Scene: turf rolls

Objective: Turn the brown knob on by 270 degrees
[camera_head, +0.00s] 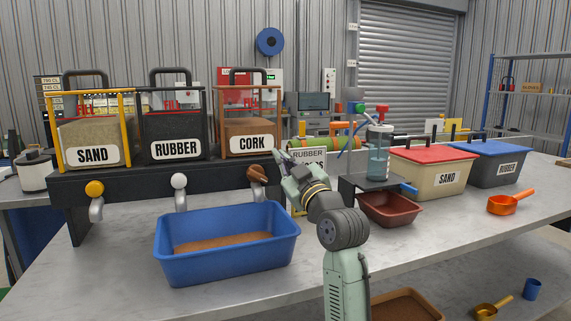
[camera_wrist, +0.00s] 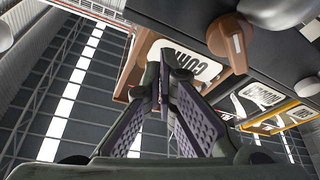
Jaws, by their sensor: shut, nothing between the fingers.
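The brown knob (camera_head: 257,171) sits on the dark front panel below the clear bin labelled CORK (camera_head: 250,110). In the wrist view the brown knob (camera_wrist: 229,42) shows at the upper right, with a pale mark on its face, beside the tilted CORK label (camera_wrist: 188,62). My gripper (camera_head: 284,157) is just right of the knob in the head view and appears apart from it. In the wrist view my gripper (camera_wrist: 163,82) has its fingertips together with nothing between them, left of and below the knob.
A blue tub (camera_head: 230,266) with brown granules stands below the dispensers. A yellow knob (camera_head: 95,188) and a white knob (camera_head: 180,181) are to the left. A red-brown tray (camera_head: 390,210) and a small stand with a clear cup (camera_head: 378,155) are to the right.

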